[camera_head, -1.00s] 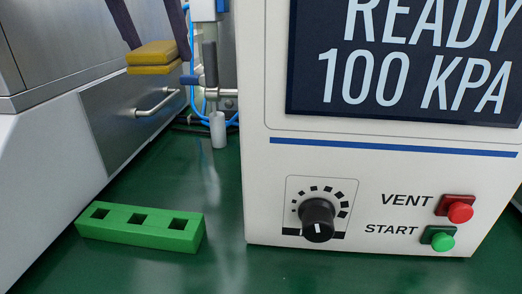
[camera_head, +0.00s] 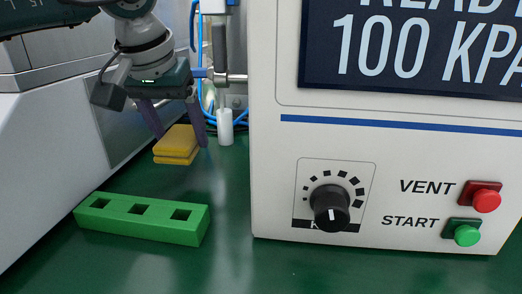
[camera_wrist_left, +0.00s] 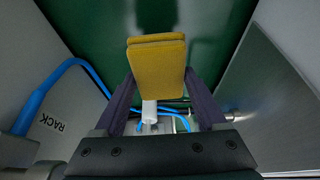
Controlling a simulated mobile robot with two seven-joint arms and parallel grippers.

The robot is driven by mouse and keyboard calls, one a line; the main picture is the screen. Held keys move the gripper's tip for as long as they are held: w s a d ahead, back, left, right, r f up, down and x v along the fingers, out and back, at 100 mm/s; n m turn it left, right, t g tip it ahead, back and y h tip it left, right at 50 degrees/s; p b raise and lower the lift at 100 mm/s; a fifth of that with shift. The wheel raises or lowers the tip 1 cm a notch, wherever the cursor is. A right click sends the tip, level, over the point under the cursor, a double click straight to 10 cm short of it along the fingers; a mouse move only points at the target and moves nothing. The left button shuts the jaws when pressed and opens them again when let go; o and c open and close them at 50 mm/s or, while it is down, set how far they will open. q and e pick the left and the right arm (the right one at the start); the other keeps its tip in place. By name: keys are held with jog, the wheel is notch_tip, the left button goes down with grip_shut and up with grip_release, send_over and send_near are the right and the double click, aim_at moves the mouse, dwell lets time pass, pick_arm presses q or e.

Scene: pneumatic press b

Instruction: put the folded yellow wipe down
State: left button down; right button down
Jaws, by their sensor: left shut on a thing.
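The folded yellow wipe (camera_head: 177,146) is a thick two-layer pad. My left gripper (camera_head: 178,143) is shut on it, with one dark finger on each side. In the head view the wipe is low, behind the green block; I cannot tell whether it touches the green surface (camera_head: 230,200). In the left wrist view the wipe (camera_wrist_left: 157,66) sits between the fingertips (camera_wrist_left: 157,80), with green surface beyond it. My right gripper is not in view.
A green block (camera_head: 140,218) with three square holes lies in front of the wipe. The white press panel (camera_head: 270,180), with a black knob (camera_head: 330,208) and red and green buttons, stands to the right. A white cylinder (camera_head: 225,127) and blue hoses (camera_head: 207,100) are behind.

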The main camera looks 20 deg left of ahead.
aim_at(179, 137)
pick_arm(q)
jog(key=shift+f+b, duration=0.45)
jog(key=shift+f, duration=1.8)
jog(key=shift+f+b, duration=0.3)
grip_release()
jog(key=shift+r, duration=0.1)
jog(key=p+v, duration=0.1)
jog(key=v, duration=0.2)
jog(key=p+v, duration=0.1)
jog(key=v, duration=0.2)
jog(key=p+v, duration=0.1)
jog(key=v, duration=0.2)
jog(key=shift+w, duration=0.35)
jog(key=shift+s+d+r+p, duration=0.1)
jog(key=shift+s+r+p, duration=0.25)
jog(key=shift+r, duration=0.2)
